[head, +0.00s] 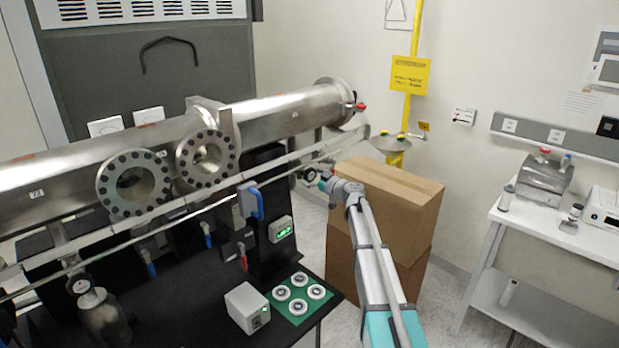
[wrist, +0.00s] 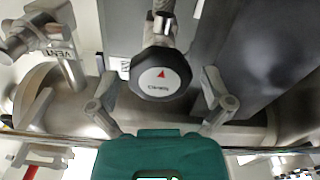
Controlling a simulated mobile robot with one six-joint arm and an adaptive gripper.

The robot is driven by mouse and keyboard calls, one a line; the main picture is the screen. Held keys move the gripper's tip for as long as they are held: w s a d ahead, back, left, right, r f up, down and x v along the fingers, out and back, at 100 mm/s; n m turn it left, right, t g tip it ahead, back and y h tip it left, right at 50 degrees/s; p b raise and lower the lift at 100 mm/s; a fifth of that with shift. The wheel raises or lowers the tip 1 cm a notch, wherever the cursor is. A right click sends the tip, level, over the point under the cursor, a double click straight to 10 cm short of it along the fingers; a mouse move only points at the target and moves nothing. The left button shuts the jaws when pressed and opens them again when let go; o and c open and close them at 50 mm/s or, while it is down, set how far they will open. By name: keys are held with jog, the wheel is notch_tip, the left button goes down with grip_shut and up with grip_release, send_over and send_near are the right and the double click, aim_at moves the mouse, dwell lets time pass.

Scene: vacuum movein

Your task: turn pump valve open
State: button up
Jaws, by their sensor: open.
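The valve is a dark round knob (wrist: 160,75) with a light grey face, a red triangle and small lettering that is hard to read. It sits on a metal stem, upper middle in the wrist view. My gripper (wrist: 160,90) is open, with one finger on each side of the knob and visible gaps between. In the head view my gripper (head: 322,180) is at the end of the arm, by the dark knob (head: 307,174) under the steel pipe. The contact there is too small to tell.
A metal fitting with a VENT tag (wrist: 62,55) is left of the knob in the wrist view. A thin rail (head: 200,195) runs along the steel chamber (head: 270,118). Cardboard boxes (head: 395,200) stand behind my arm. A black table (head: 190,310) carries a small grey box (head: 246,307).

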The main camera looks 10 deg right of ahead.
jog(key=v, duration=1.1)
jog(key=shift+s, duration=0.15)
jog(key=s+a+f+m+g+h, duration=0.1)
jog(key=s+a+f+g, duration=0.45)
jog(key=s, duration=0.25)
jog(key=s+a+f+m+g+h, duration=0.1)
jog(key=s+a+f+g, duration=0.3)
jog(key=s+a+f, duration=0.3)
jog(key=s+d+f+m+g+h, duration=0.1)
jog(key=s+f+m+h, duration=0.1)
jog(key=s, duration=0.4)
jog(key=s+d+f+m+g+h+b, duration=0.1)
jog(key=s+d+f+m+g+h, duration=0.1)
jog(key=s, duration=0.5)
jog(key=s+d+f+m+g+h, duration=0.2)
jog(key=s+f+m+h, duration=0.1)
jog(key=s, duration=0.4)
jog(key=shift+s+f+m+h, duration=0.2)
jog(key=shift+s+m+h, duration=0.1)
jog(key=shift+h, duration=0.5)
